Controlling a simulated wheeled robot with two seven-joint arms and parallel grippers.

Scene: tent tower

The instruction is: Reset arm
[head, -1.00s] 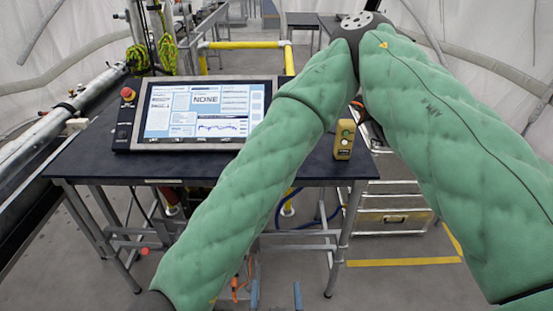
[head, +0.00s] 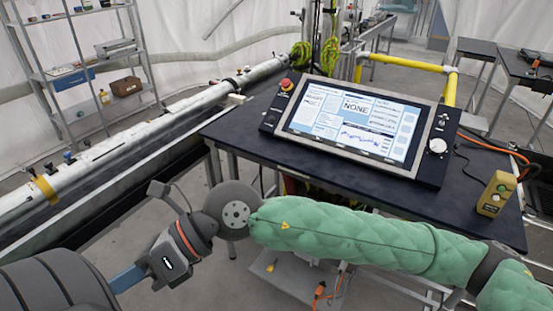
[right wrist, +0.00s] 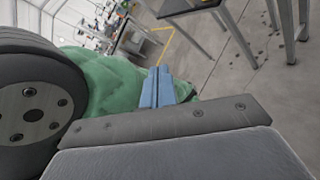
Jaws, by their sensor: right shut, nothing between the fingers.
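My right arm, in a green padded sleeve (head: 350,232), comes in from the right of the head view and lies low across the front of the dark table. It bends at a round grey joint (head: 235,213) and runs down left to a dark wrist with an orange ring. My right gripper (head: 126,279) has blue fingers at the lower left, partly behind a large grey body part. In the right wrist view the blue fingers (right wrist: 158,86) lie together, shut and empty, with green sleeve behind them. My left gripper is not in view.
The dark table (head: 245,125) carries a tilted screen console (head: 350,120) with a red button and a yellow handheld box (head: 496,194) near its right edge. A long pipe (head: 110,148) runs along the left. Metal shelves (head: 70,70) stand behind it. Yellow rails (head: 415,60) are at the back.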

